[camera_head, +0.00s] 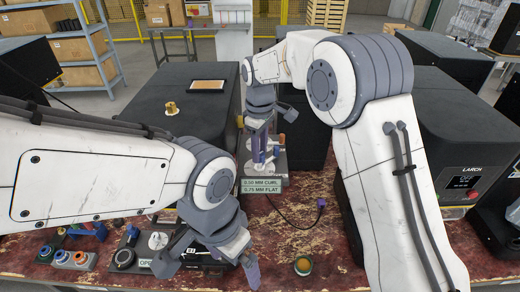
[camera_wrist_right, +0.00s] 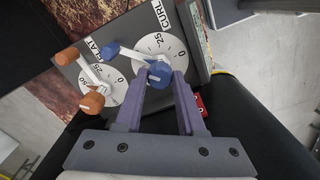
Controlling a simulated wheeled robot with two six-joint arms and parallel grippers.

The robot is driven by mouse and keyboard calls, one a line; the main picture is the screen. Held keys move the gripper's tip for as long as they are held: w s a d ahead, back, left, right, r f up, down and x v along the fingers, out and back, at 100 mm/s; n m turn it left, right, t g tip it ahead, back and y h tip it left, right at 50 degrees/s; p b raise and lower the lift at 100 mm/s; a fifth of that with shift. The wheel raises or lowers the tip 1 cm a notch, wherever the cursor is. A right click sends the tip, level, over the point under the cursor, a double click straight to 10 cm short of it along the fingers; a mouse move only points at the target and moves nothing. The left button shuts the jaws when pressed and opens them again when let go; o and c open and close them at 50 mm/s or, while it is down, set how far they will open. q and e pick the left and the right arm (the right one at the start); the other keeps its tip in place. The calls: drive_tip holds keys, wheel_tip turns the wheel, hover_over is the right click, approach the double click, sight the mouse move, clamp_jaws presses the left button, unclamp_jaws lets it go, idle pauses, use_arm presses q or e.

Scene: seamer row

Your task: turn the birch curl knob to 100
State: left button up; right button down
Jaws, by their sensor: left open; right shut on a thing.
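The curl dial (camera_wrist_right: 160,45) is a white disc with dark marks on a grey panel, under a CURL label. A white bar crosses it, with a blue grip (camera_wrist_right: 113,49) at its far end and a larger blue knob (camera_wrist_right: 158,74) at its near end. My right gripper (camera_head: 262,158) is at the small panel in the middle of the bench. In the right wrist view its purple fingers (camera_wrist_right: 158,82) are shut on the larger blue knob. My left gripper (camera_head: 208,272) is open and empty, low over the bench front. No birch name is readable.
Beside the curl dial is a FLAT dial (camera_wrist_right: 100,82) with orange knobs. A sign (camera_head: 262,186) reads 3.50 MM CURL, 0.75 MM FLAT. Dark machines stand around, one marked LARCH (camera_head: 462,180). A dark cable and a small round jar (camera_head: 303,265) lie on the red bench.

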drive_tip(key=shift+n, duration=0.3)
drive_tip(key=n, duration=0.4)
drive_tip(key=shift+r+n+p, duration=0.1)
drive_tip(key=shift+n+p, duration=0.2)
drive_tip(key=shift+p, duration=0.1)
drive_tip(key=n, duration=0.5)
drive_tip(key=n+p, duration=0.1)
drive_tip(key=n, duration=0.4)
drive_tip(key=shift+n, duration=0.4)
drive_tip(key=n, duration=0.5)
drive_tip(key=shift+w, duration=0.1)
drive_tip(key=shift+n, duration=0.7)
drive_tip(key=shift+r+n+p, duration=0.15)
drive_tip(key=shift+n+p, duration=0.55)
drive_tip(key=shift+n, duration=0.1)
drive_tip(key=n+p, duration=0.2)
drive_tip(key=p, duration=0.1)
drive_tip(key=shift+a+r, duration=0.1)
drive_tip(key=shift+f+n+p, duration=0.2)
drive_tip(key=shift+n+p, duration=0.3)
drive_tip(key=shift+p, duration=0.2)
